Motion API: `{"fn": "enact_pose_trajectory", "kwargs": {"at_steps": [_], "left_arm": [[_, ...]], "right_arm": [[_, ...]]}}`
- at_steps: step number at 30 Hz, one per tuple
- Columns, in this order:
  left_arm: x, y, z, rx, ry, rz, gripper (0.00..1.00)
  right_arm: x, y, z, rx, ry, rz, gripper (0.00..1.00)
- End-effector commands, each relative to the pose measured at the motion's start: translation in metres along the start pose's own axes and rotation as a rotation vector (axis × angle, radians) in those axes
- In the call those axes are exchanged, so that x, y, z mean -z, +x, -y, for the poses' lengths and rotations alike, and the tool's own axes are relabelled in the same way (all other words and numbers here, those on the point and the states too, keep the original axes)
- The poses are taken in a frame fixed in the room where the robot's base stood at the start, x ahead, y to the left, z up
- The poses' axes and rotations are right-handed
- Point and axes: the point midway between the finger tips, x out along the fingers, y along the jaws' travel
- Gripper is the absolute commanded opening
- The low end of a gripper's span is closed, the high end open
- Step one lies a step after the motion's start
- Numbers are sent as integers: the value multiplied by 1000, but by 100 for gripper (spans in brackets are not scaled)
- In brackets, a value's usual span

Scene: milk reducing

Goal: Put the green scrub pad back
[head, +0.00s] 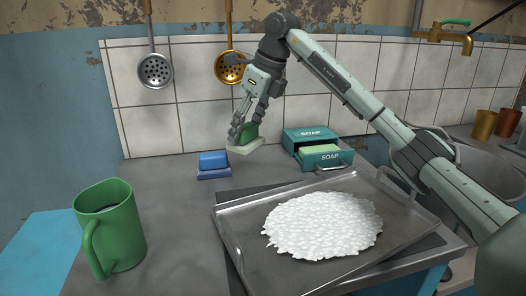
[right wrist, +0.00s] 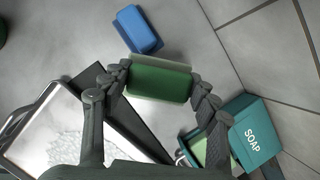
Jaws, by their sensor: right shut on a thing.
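The green scrub pad (head: 249,131) is between the fingers of my right gripper (head: 244,129) in the head view. The gripper is shut on it, pointing down near the tiled wall. A pale green flat base (head: 246,147) shows just beneath the pad; I cannot tell whether the two touch. In the right wrist view the dark green pad (right wrist: 159,83) lies between both fingers of my right gripper (right wrist: 160,80), and the pale base (right wrist: 165,61) shows as a strip behind it. My left gripper is not in view.
A blue pad (head: 212,160) on a blue base stands left of the gripper. A teal soap box (head: 320,160) stands right. A metal tray (head: 225,222) with white grains (head: 322,225) lies in front. A green mug (head: 122,225) stands front left.

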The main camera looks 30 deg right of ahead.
Motion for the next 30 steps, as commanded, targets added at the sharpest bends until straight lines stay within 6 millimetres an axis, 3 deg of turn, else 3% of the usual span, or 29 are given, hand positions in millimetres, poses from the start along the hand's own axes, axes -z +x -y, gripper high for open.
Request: {"fn": "enact_pose_trajectory", "kwargs": {"at_steps": [3,9,19,30], "left_arm": [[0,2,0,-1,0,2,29],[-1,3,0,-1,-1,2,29],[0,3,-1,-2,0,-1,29],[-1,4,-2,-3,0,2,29]], "right_arm": [[17,10,24,0,5,-3,32],[29,18,43,0,1,0,32],[45,54,45,0,-1,-1,32],[47,58,44,0,-1,0,32]]}}
